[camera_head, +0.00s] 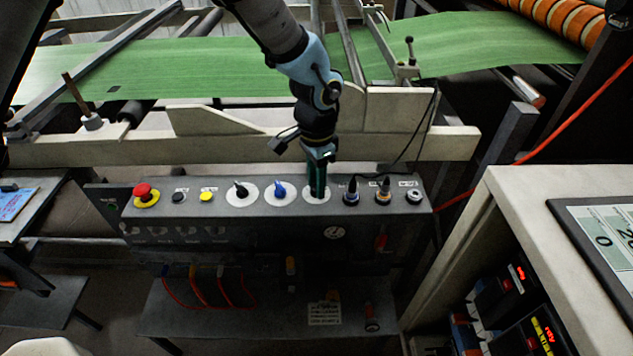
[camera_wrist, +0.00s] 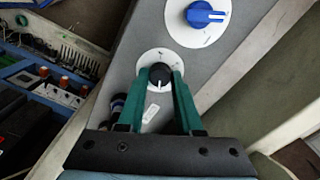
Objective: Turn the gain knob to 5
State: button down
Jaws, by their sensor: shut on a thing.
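The gain knob, taken to be the black knob (camera_wrist: 160,76) on a round white dial (camera_wrist: 150,58), sits between the two green fingers of my gripper (camera_wrist: 162,82) in the wrist view. It has a pale pointer line; the dial's numbers are too small to read. In the head view my gripper (camera_head: 318,190) comes down from above onto a white dial (camera_head: 310,197) on the grey control panel (camera_head: 262,185) and hides most of the knob. The fingers are shut on the knob.
Left of my gripper are a blue knob (camera_head: 280,188), a black knob (camera_head: 241,189), a yellow button (camera_head: 206,196) and a red emergency button (camera_head: 146,194). Close on the right stand small black-capped controls (camera_head: 351,192). A pale beam (camera_head: 240,148) runs behind the panel.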

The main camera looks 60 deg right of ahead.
jog(key=m, duration=0.5)
jog(key=shift+m+p, duration=0.3)
jog(key=m+p, duration=0.1)
jog(key=m, duration=0.4)
jog(key=shift+m, duration=0.4)
jog(key=c, duration=0.6)
grip_release()
jog(key=shift+o, duration=0.2)
notch_tip(320, 180, up, 11)
jog(key=b, duration=0.2)
jog(key=shift+f, duration=0.1)
